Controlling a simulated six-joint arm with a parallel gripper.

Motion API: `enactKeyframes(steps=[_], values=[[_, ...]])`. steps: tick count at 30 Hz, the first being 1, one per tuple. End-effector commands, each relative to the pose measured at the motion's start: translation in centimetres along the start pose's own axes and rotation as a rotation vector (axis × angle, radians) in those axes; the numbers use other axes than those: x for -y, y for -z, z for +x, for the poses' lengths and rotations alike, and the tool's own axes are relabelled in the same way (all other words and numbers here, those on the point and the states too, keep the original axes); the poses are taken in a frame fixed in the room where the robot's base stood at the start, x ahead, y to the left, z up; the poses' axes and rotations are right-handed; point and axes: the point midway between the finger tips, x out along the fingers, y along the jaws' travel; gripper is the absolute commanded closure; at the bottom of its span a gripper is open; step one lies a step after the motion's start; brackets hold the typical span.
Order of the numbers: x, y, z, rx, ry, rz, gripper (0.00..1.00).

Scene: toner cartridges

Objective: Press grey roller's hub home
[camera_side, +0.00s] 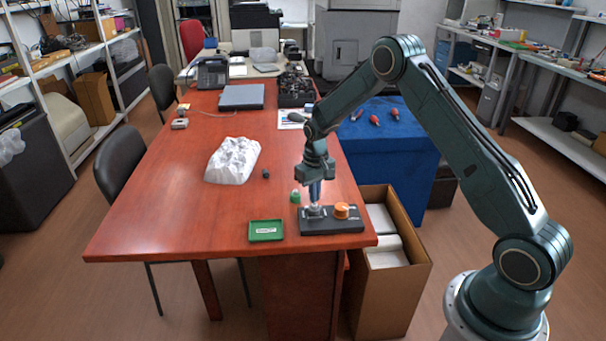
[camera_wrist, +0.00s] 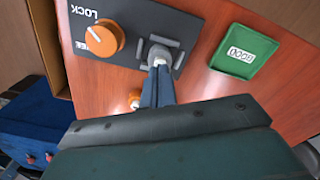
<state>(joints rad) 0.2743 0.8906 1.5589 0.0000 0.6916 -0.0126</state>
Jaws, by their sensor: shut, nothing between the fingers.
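A grey hub (camera_wrist: 158,56) sits in a dark cradle on the black base plate (camera_side: 350,226), beside an orange knob (camera_side: 341,211). The plate also shows in the wrist view with the word LOCK and the orange knob (camera_wrist: 104,38). My gripper (camera_side: 314,204) points down over the hub, fingers together and empty. In the wrist view the fingertips (camera_wrist: 159,65) are at the hub and appear to touch it. The fingers partly cover the hub, so I cannot tell how deep it sits.
A green tray (camera_side: 266,230) labelled GOOD lies left of the plate. A small green-topped piece (camera_side: 296,196) stands behind it, and a small dark piece (camera_side: 266,173) farther back. A white crumpled mass (camera_side: 232,160) lies back left. An orange piece (camera_wrist: 134,98) shows beside my fingers.

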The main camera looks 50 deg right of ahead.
Motion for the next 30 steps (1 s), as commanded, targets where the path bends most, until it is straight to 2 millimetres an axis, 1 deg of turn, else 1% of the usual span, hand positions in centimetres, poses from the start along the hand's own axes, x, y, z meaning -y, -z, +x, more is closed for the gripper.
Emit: enactKeyframes(steps=[30], values=[[0.0,0.0,1.1,0.001,0.000,0.000,1.00]])
